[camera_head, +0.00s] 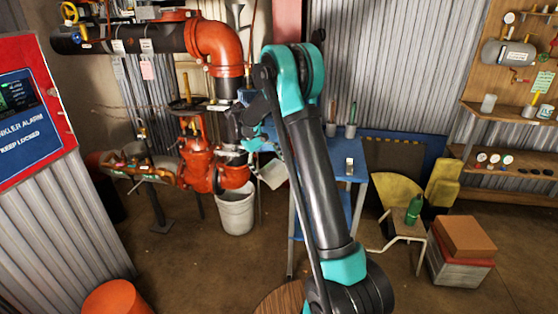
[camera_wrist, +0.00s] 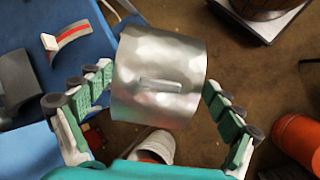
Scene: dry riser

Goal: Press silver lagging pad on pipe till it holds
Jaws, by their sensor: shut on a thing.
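The silver lagging pad (camera_wrist: 160,95) is a curved, shiny metal shell with a small raised tab on its face. My gripper (camera_wrist: 158,82) has its green-padded fingers on both sides of the pad and is shut on it. In the head view the pad (camera_head: 272,174) shows as a pale piece below my gripper (camera_head: 258,143), near the blue table. The pipe (camera_head: 130,39) runs dark along the upper left, into a red elbow (camera_head: 215,45) and down to red valves. The pad looks apart from the pipe. My arm hides part of the area behind it.
A blue table (camera_head: 345,165) stands right of the riser. A pale bucket (camera_head: 236,212) is under the red valve (camera_head: 200,165). An orange bucket (camera_head: 117,299) is front left, beside the alarm panel (camera_head: 35,110). A chair (camera_head: 405,222) and stacked boxes (camera_head: 463,250) stand right.

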